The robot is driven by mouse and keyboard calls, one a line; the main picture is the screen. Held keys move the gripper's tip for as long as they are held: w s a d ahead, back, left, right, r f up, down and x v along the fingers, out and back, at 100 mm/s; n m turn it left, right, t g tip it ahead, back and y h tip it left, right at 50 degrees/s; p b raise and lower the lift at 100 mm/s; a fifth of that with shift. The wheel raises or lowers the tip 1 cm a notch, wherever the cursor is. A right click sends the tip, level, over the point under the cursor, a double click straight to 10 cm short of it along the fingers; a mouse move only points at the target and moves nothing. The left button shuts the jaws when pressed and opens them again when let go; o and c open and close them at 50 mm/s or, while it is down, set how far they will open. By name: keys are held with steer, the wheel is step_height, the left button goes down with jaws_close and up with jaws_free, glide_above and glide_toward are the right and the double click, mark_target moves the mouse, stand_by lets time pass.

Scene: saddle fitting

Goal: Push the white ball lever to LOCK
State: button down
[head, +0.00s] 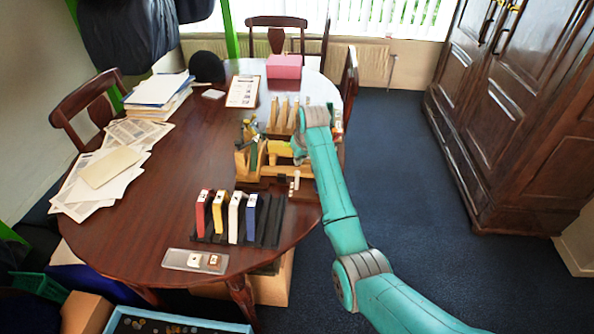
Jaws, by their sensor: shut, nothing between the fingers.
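A yellow-wood fixture (250,160) stands on the far right part of the oval table. My gripper (300,159) is at the fixture's right side, small and partly hidden by my teal wrist. It is shut, with nothing seen between its fingers. A small whitish upright piece (296,180) shows at the fixture's front right, just below my gripper. I cannot tell whether it is the white ball lever, or whether my gripper touches it. The LOCK marking cannot be made out.
A black rack (268,225) holds red, yellow, white and blue upright blocks in front of the fixture. A grey tray (196,261) with small pieces lies at the near edge. Pale wooden pieces (283,113) stand behind the fixture. The table's left middle (190,165) is clear.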

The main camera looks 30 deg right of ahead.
mark_target(298, 171)
steer(key=shift+f, duration=1.55)
stand_by(0.5)
steer(key=shift+s+a, duration=0.15)
steer(key=shift+s, duration=0.1)
steer(key=shift+s+a, duration=0.2)
steer(key=shift+s, duration=0.05)
steer(key=shift+s+a, duration=0.65)
steer(key=shift+s, duration=0.35)
steer(key=shift+w+d, duration=0.1)
steer(key=shift+w, duration=0.1)
steer(key=shift+w+d, duration=0.25)
steer(key=shift+w, duration=0.1)
steer(key=shift+r, duration=3.55)
